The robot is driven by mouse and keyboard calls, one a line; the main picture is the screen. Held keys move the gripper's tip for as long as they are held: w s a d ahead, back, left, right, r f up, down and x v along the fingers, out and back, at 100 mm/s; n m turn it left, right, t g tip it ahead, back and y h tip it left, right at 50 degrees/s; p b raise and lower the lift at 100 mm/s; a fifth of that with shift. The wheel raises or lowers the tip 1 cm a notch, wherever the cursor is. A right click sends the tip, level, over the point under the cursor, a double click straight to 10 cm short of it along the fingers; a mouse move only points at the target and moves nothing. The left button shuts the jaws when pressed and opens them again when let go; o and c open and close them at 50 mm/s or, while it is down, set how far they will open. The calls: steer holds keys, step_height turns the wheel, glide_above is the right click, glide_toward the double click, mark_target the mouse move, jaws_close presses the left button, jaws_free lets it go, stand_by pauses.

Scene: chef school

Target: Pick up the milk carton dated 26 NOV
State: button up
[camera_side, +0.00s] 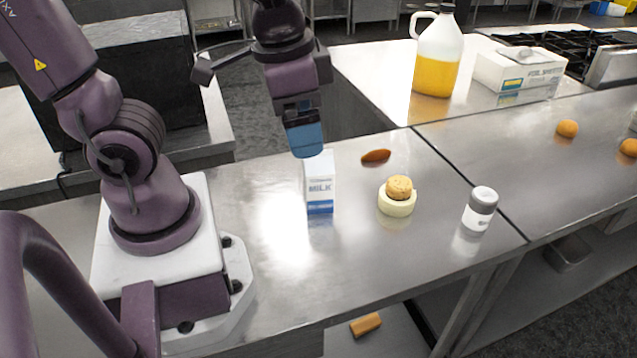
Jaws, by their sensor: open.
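A white and blue milk carton (320,185) stands upright on the steel counter, with "MILK" on its front. No date can be read on it from here. My gripper (306,150) is directly above the carton, pointing down, with its blue fingertips close to the carton's top. The fingertips overlap the carton's top left edge in this view, so I cannot tell whether they touch it. The gripper is open and the carton stands on the counter. It is the only milk carton that I see.
Right of the carton are a brown oblong item (376,156), a pale round item (397,205) with a tan piece on top, and a white-and-grey jar (480,210). A jug of yellow liquid (437,55) and a box (520,70) stand farther back. The counter's front is clear.

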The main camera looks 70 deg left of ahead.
step_height(320, 180, down, 11)
steer(key=m+g+y, duration=0.6)
steer(key=m+t+y, duration=0.8)
steer(key=m+y, duration=0.3)
steer(key=m, duration=0.2)
glide_toward(319, 160)
steer(key=shift+n, duration=0.3)
steer(key=x, duration=0.4)
steer(key=shift+w+a+f, duration=0.2)
steer(key=shift+w+f, duration=0.05)
steer(key=shift+w, duration=0.1)
steer(key=shift+s+r+x, duration=0.1)
steer(key=shift+x, duration=0.95)
steer(key=shift+s+r+x, duration=0.1)
steer(key=shift+x, duration=0.95)
steer(key=shift+s+r+x, duration=0.1)
steer(key=shift+s+x, duration=0.05)
steer(key=shift+x, duration=0.85)
